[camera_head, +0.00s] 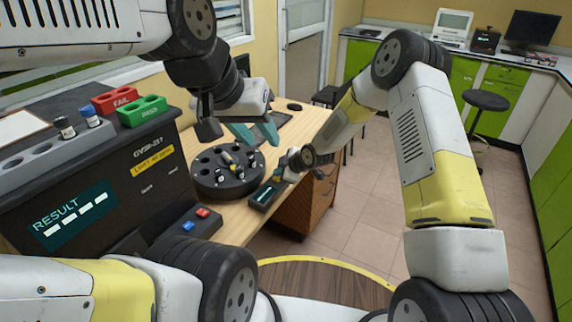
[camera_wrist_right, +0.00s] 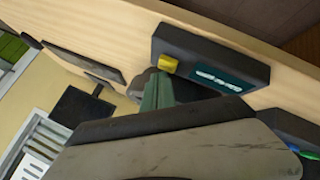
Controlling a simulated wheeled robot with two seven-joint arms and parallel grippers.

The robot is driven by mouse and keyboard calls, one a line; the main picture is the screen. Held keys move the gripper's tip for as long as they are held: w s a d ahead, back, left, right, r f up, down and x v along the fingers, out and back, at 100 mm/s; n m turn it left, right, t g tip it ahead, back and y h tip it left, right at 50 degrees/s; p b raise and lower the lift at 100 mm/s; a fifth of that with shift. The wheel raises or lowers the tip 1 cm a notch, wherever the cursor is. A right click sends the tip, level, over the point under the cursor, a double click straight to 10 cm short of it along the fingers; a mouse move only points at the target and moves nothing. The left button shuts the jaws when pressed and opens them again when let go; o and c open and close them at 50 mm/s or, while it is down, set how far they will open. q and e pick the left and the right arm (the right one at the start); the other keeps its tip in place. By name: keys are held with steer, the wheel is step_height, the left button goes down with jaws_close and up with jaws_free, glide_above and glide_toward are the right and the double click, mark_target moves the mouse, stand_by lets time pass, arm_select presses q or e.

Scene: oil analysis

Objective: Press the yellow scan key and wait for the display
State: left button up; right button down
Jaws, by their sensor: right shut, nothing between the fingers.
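A small dark scanner box (camera_head: 264,196) lies at the table's right edge. In the right wrist view the box (camera_wrist_right: 200,52) carries the yellow scan key (camera_wrist_right: 168,62) and a teal display (camera_wrist_right: 222,80) with pale dash-like marks. My right gripper (camera_wrist_right: 160,76) is shut and empty, its green fingertips right by the key; I cannot tell whether they touch it. My left gripper (camera_head: 255,133) is open and empty above the far side of the round black carousel (camera_head: 205,188).
A large dark analyser (camera_head: 110,185) stands at the left, its RESULT display (camera_head: 75,215) showing dashes. Red FAIL (camera_head: 117,101) and green PASS (camera_head: 142,110) racks sit on top. Vials stand in the carousel.

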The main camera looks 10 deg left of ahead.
steer(key=shift+f, duration=0.55)
stand_by(0.9)
steer(key=shift+r, duration=0.95)
steer(key=shift+r, duration=0.1)
steer(key=shift+r, duration=2.4)
